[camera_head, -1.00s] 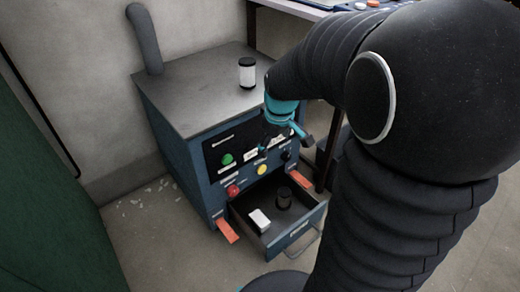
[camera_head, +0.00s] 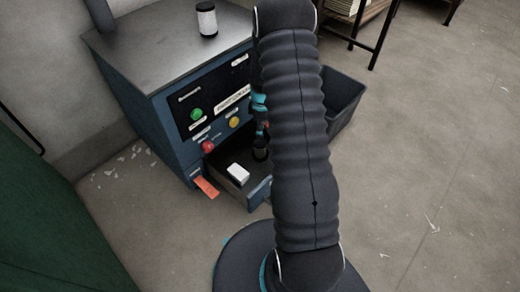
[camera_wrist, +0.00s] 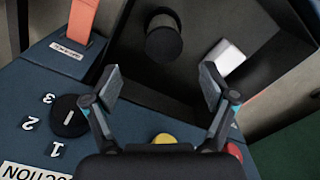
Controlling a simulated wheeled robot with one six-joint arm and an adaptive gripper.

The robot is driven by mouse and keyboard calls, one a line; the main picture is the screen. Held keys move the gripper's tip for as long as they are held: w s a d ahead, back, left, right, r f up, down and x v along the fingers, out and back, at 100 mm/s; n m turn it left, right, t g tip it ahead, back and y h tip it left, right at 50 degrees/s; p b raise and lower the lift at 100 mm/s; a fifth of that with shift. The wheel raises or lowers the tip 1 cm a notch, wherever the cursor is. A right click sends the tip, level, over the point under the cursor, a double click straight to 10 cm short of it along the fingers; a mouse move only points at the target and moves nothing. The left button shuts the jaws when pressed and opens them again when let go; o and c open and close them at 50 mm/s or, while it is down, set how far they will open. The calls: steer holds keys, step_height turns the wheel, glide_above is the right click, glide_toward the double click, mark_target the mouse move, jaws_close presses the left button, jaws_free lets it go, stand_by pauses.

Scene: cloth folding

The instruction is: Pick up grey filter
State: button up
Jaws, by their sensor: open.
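A dark grey cylinder (camera_head: 260,152), likely the filter, stands in the open drawer (camera_head: 260,190) of the blue cabinet, partly hidden by my arm. In the wrist view the dark cylinder (camera_wrist: 163,42) shows end-on, beyond my fingertips and roughly between their lines. My gripper (camera_wrist: 158,84) is open and empty, its two pads wide apart, and does not touch the cylinder. In the head view my gripper is mostly hidden behind my arm. A white block (camera_head: 238,173) lies in the drawer beside the cylinder; it also shows in the wrist view (camera_wrist: 228,57).
The blue cabinet (camera_head: 165,100) carries green, yellow and red buttons and a dial (camera_wrist: 69,116). An orange tag (camera_head: 206,187) sticks out beside the drawer. A white canister with a black lid (camera_head: 207,20) stands on top. A dark bin (camera_head: 342,98) is at right.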

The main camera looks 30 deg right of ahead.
mark_target(261, 142)
step_height(261, 142, down, 8)
steer(key=shift+r+b, duration=0.2)
steer(key=shift+b, duration=0.15)
steer(key=shift+s+a+f, duration=0.1)
steer(key=shift+a+f, duration=0.05)
steer(key=shift+f, duration=1.25)
steer(key=shift+a+f, duration=0.15)
steer(key=shift+f, duration=1.2)
steer(key=c, duration=1.3)
